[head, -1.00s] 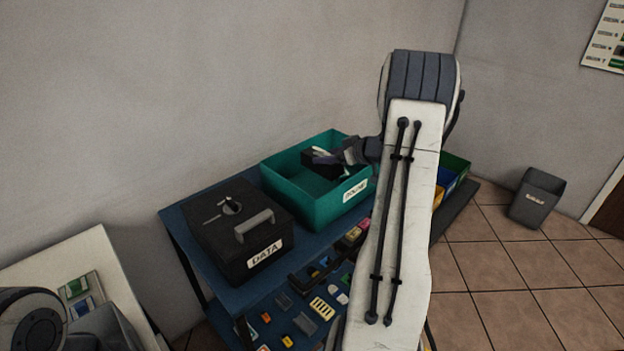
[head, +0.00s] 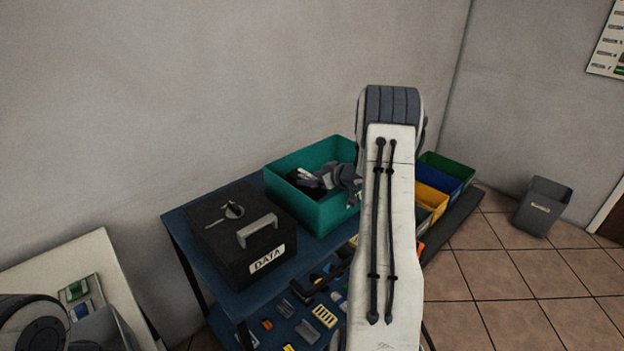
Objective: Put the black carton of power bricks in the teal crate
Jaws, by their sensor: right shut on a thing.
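The teal crate (head: 290,205) stands open on the blue bench, right of the black DATA box. The black carton (head: 303,184) is inside the crate's opening, low between its walls. My right gripper (head: 318,179) reaches into the crate from the right and is shut on the carton. The gripper hides part of the carton, and I cannot tell whether the carton touches the crate floor. My right arm covers the crate's right end. The left gripper is not in view; only part of my left arm shows at the lower left.
The black DATA box (head: 240,233) with a handle sits on the blue bench (head: 180,226). Green, blue and yellow bins (head: 433,199) stand right of my arm. Small loose parts lie on a lower shelf. A grey waste bin (head: 541,206) stands on the tiled floor.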

